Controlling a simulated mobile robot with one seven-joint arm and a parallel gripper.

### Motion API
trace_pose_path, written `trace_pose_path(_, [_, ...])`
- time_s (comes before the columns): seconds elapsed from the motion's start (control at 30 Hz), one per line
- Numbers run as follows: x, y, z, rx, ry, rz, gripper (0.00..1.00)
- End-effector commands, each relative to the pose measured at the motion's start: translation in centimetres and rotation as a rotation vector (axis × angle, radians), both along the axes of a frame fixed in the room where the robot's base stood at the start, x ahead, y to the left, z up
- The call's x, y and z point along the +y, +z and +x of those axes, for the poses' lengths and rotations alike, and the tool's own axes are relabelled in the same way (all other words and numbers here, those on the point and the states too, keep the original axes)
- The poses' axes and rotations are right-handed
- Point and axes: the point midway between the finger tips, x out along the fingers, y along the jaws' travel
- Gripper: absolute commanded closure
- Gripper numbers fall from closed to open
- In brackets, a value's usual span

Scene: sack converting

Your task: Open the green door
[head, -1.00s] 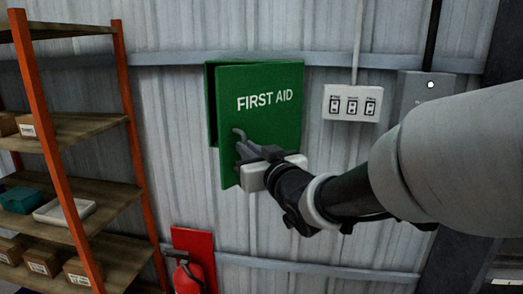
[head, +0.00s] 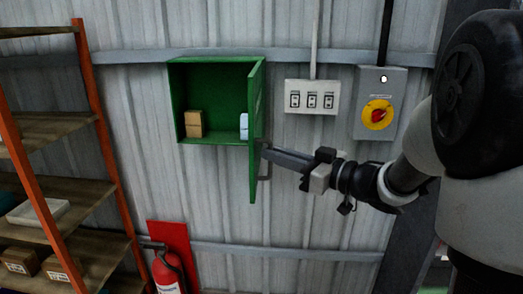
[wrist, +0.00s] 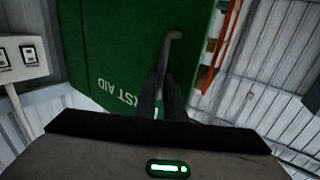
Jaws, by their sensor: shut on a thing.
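The green door (head: 256,135) of the first aid cabinet (head: 190,65) stands wide open, swung out from the wall and seen nearly edge-on in the head view. Inside the cabinet are a small brown box (head: 194,124) and a white item (head: 244,126), partly hidden by the door. My gripper (head: 270,154) reaches in from the right and is shut on the door's handle (head: 264,172). In the wrist view, the fingers (wrist: 165,95) meet at the grey handle (wrist: 173,38) on the green door face (wrist: 115,50), with its white lettering upside down.
A white switch box (head: 312,97) and a grey box with a red and yellow rotary switch (head: 377,113) are on the wall to the right. A shelf rack (head: 95,120) stands at left. A red fire extinguisher (head: 168,272) hangs below the cabinet.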

Motion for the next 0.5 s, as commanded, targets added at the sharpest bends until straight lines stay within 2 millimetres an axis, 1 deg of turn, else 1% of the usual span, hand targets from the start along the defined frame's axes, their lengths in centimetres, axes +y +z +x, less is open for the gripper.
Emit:
trace_pose_path(0.03, [-1.25,0.50,0.97,-0.008,-0.035,0.000,1.00])
trace_pose_path(0.1, [-1.49,0.48,0.99,-0.009,-0.033,0.000,1.00])
trace_pose_path(0.5, [-1.54,0.45,0.95,-0.012,-0.026,-0.001,1.00])
